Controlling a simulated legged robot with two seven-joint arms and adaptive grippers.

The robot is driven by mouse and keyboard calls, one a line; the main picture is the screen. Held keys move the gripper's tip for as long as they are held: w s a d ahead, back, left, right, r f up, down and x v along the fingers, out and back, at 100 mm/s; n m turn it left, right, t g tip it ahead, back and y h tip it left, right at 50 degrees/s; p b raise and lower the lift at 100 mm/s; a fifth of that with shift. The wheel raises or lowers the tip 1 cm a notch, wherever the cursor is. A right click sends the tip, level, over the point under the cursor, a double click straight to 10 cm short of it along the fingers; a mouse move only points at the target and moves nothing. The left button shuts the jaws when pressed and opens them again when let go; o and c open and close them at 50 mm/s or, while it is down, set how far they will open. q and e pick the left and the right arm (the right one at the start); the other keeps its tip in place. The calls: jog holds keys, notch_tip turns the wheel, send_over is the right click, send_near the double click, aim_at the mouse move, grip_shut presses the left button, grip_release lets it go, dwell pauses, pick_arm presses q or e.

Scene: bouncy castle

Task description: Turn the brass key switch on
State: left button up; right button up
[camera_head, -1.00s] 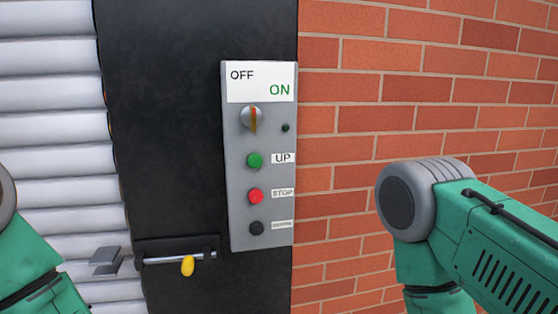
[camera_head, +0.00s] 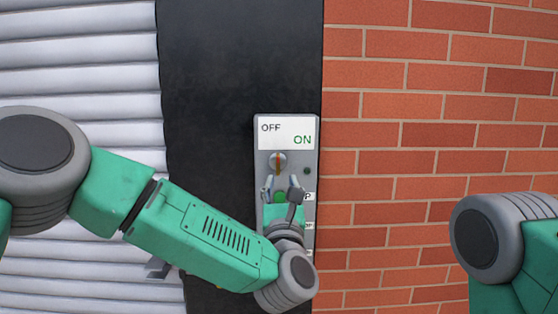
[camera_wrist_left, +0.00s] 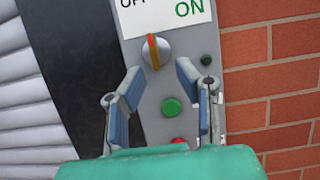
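The brass key switch (camera_head: 278,162) is a round grey knob with a brass-orange bar, under the OFF/ON label (camera_head: 288,133) on the grey control panel (camera_head: 261,175). In the left wrist view the switch (camera_wrist_left: 155,50) has its bar close to upright, leaning slightly toward OFF. My left gripper (camera_head: 283,188) is open and empty just below the switch. In the left wrist view its fingers (camera_wrist_left: 156,78) are spread, with the green button (camera_wrist_left: 172,107) between them in the picture. I cannot tell whether they touch the panel. My right gripper is out of view.
A red button (camera_wrist_left: 179,140) sits below the green one. A small dark round fitting (camera_wrist_left: 206,60) is right of the switch. The panel is on a black post (camera_head: 215,70) between a white roller shutter (camera_head: 80,60) and a brick wall (camera_head: 430,110).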

aim_at(278, 169)
pick_arm(q)
jog(key=x, duration=0.2)
jog(key=p+x, duration=0.1)
jog(key=x, duration=0.1)
jog(key=shift+d+r, duration=0.25)
jog(key=shift+r, duration=0.25)
jog(key=w+a, duration=0.2)
jog(key=shift+w+a+p, duration=0.2)
jog(key=shift+w+p, duration=0.15)
jog(key=shift+w+a+f, duration=0.1)
jog(key=shift+w+f, duration=0.05)
jog(key=shift+w, duration=0.1)
jog(key=shift+s+d, duration=0.2)
jog(key=shift+d, duration=0.35)
jog(key=shift+s+d, duration=0.1)
jog(key=shift+d, duration=0.2)
jog(key=c, duration=0.5)
jog(key=shift+s+d+r, duration=0.1)
jog(key=shift+s+r, duration=0.05)
jog(key=shift+r, duration=0.1)
grip_shut()
jog(key=shift+a, duration=0.4)
jog(key=shift+d, duration=0.1)
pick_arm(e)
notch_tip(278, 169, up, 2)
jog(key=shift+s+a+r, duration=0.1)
